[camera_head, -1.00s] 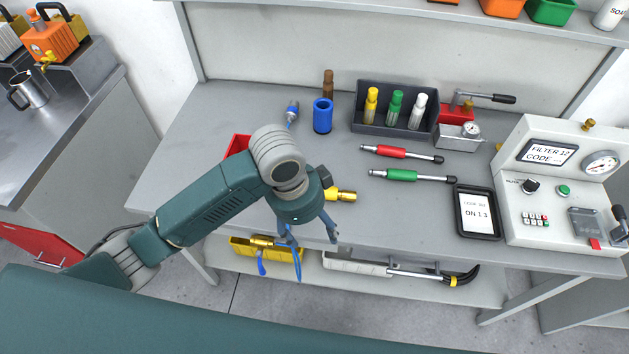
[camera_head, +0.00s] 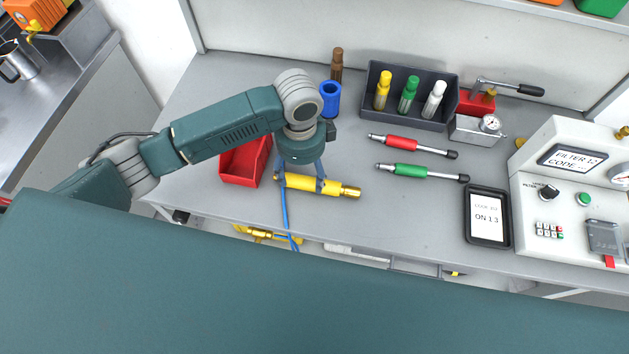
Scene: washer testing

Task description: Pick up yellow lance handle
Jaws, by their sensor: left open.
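The yellow lance handle (camera_head: 335,188), a yellow cylinder with a brass end on its right, lies on the grey workbench near its front edge. My left gripper (camera_head: 301,182) points down from above at the handle. Its two blue-grey fingers are apart, one near the handle's left end and one near its middle. I cannot tell whether the fingers touch it. My right gripper is not in view.
A red bin (camera_head: 243,166) stands just left of the gripper. A blue cylinder (camera_head: 330,98) stands behind it. Red (camera_head: 402,144) and green (camera_head: 410,171) tools and a tablet (camera_head: 487,217) lie to the right. A dark rack (camera_head: 445,112) holds bottles at the back.

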